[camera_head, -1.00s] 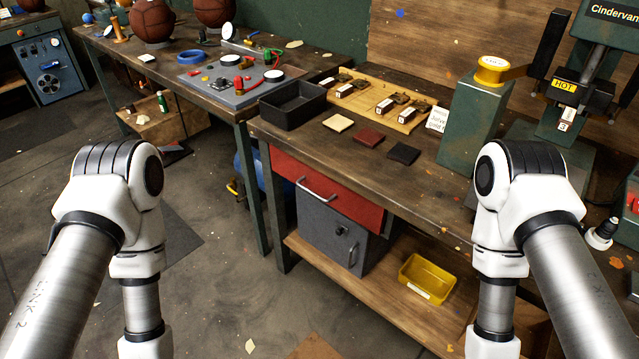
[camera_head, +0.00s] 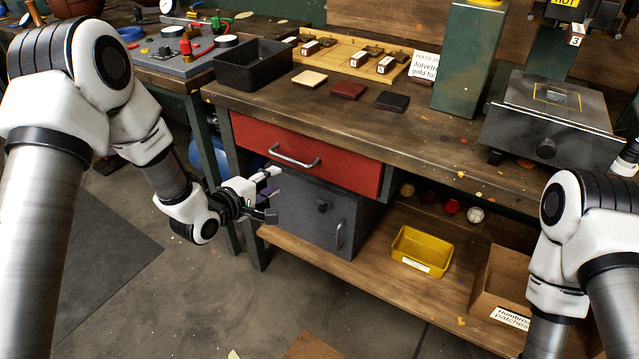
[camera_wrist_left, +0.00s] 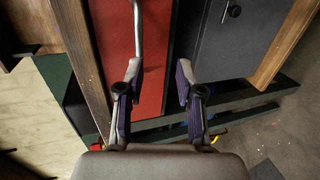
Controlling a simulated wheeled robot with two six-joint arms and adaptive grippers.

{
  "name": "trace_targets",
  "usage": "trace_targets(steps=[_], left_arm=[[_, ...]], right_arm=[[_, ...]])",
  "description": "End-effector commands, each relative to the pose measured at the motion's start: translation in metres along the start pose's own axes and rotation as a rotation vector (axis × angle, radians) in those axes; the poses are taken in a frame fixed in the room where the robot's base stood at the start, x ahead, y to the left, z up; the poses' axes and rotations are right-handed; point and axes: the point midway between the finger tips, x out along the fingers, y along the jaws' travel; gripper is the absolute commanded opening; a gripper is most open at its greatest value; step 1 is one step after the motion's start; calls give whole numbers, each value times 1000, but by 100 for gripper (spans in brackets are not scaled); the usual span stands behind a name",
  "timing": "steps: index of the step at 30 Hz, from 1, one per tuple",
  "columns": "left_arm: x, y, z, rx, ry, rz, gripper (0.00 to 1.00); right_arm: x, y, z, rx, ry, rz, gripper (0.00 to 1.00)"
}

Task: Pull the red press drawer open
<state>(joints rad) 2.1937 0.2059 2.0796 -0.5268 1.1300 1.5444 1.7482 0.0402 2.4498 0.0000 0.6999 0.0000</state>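The red drawer (camera_head: 345,172) is shut under the workbench top, with a curved metal handle (camera_head: 294,157) on its front. My left gripper (camera_head: 271,193) is open and empty, in front of the drawer's lower left part, below the handle. In the left wrist view the open fingers (camera_wrist_left: 158,72) point toward the red drawer front (camera_wrist_left: 155,85) and the grey cabinet beside it. The handle (camera_wrist_left: 138,35) there lines up with the left finger, not between the two fingers. Whether that finger touches it I cannot tell. My right arm shows at the right; its gripper is out of view.
A grey cabinet (camera_head: 312,215) with its own handle stands below the drawer. A yellow bin (camera_head: 422,251) and a cardboard box (camera_head: 497,285) sit on the lower shelf. A black tray (camera_head: 262,65) and several leather swatches lie on the bench top.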

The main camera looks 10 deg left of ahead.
Motion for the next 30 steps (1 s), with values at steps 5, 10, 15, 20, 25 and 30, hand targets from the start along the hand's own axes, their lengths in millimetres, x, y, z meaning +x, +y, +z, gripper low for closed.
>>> trace_targets(steps=[5, 10, 15, 20, 25, 30], left_arm=[[6, 17, -12, 18, 20, 85, 37], [22, 23, -12, 23, 21, 88, 37], [56, 25, -12, 23, 20, 86, 37], [78, 27, -12, 21, 21, 85, 37], [82, 28, -12, 19, 21, 83, 37], [82, 28, -12, 19, 21, 83, 15]], right_arm=[[36, 0, -1, 0, 2, 0, 40], [34, 0, -1, 0, 3, 0, 40], [39, 0, -1, 0, 2, 0, 40], [41, 0, -1, 0, 2, 0, 40], [41, 0, -1, 0, 2, 0, 40], [41, 0, -1, 0, 2, 0, 40]])
